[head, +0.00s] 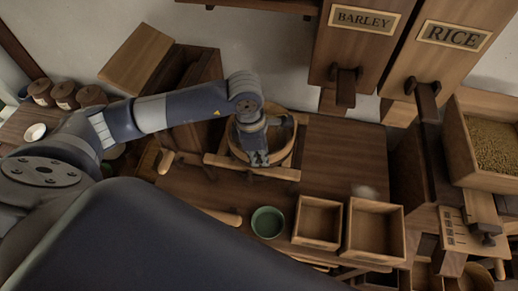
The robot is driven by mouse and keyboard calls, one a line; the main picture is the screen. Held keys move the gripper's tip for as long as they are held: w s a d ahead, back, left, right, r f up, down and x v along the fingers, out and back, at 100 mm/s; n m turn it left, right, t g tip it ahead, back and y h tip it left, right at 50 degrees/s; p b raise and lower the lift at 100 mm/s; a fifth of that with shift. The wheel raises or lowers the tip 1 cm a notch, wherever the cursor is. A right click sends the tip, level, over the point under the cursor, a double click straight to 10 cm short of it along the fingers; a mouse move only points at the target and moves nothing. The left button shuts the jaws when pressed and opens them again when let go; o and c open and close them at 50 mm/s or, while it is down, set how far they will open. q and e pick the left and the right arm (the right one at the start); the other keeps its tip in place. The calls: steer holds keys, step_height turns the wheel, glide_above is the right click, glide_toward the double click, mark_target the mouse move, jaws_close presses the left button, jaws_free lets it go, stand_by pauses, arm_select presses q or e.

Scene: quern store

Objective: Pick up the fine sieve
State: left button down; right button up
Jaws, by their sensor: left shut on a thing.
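The fine sieve appears to be the round wooden hoop (289,157) near the middle of the head view. It sits at a light wooden frame (280,172) on the worktop; I cannot tell whether it rests on it or is just above. My left gripper (259,162) reaches down over the hoop from the left and is shut at its near side, seemingly on its rim. My left wrist and gripper hide much of the hoop's inside. My right gripper is not in view.
A green bowl (267,223) and two square wooden boxes (319,203) (400,240) stand at the worktop's front. Barley (345,50) and rice (440,50) hoppers hang at the back right. A grain-filled box (458,140) is far right. The worktop (345,150) right of the hoop is clear.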

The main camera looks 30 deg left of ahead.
arm_select(q)
steer(key=s+d+r+b, duration=0.1)
steer(key=s+d+b, duration=0.2)
steer(key=s, duration=0.7)
steer(key=shift+d, duration=1.25)
